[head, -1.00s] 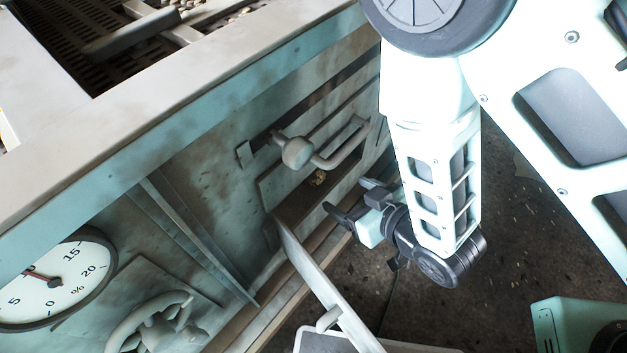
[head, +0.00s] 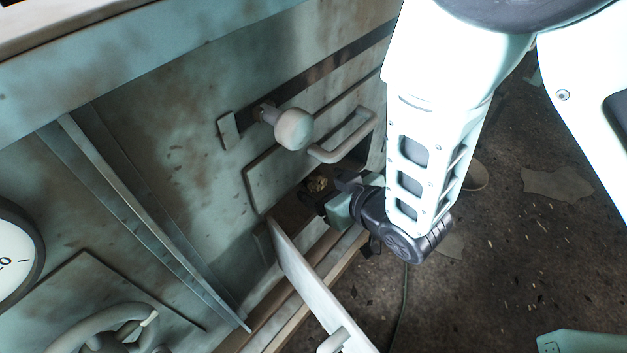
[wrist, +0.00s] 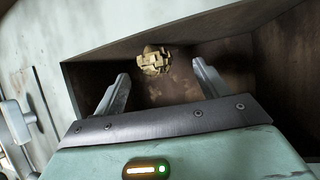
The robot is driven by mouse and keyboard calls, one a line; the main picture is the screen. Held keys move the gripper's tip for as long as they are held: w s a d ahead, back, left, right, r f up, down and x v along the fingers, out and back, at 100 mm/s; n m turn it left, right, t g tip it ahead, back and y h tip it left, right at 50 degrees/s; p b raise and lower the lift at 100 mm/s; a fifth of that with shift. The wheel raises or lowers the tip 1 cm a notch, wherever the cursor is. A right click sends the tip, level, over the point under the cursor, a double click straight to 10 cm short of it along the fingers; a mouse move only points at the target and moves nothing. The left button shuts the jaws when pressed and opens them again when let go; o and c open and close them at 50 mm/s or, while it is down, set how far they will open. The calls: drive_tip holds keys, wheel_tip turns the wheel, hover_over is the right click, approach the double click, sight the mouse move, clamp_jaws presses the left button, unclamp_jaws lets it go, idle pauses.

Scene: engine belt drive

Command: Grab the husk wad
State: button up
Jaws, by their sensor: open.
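The husk wad (wrist: 154,61) is a crumpled straw-coloured lump inside a dark brown recess in the machine's side. It also shows small in the head view (head: 317,183), just beyond my fingers. My gripper (head: 312,200) is at the opening of the recess. In the wrist view my gripper (wrist: 160,82) is open, with its two fingers apart and nothing between them. The wad lies ahead of the fingertips, roughly in line with the gap, and looks apart from them.
The recess (wrist: 225,50) has walls close around my fingers. An open hatch door (head: 305,277) hangs below and left of my gripper. A round knob (head: 293,129) and a bar handle (head: 345,140) stick out above. A handwheel (head: 105,330) sits lower left. Floor at right is mostly clear.

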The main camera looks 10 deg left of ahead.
sight(320, 181)
drive_tip(key=shift+x, duration=2.65)
drive_tip(key=shift+w+d, duration=0.15)
drive_tip(key=shift+w, duration=0.05)
drive_tip(key=c, duration=1)
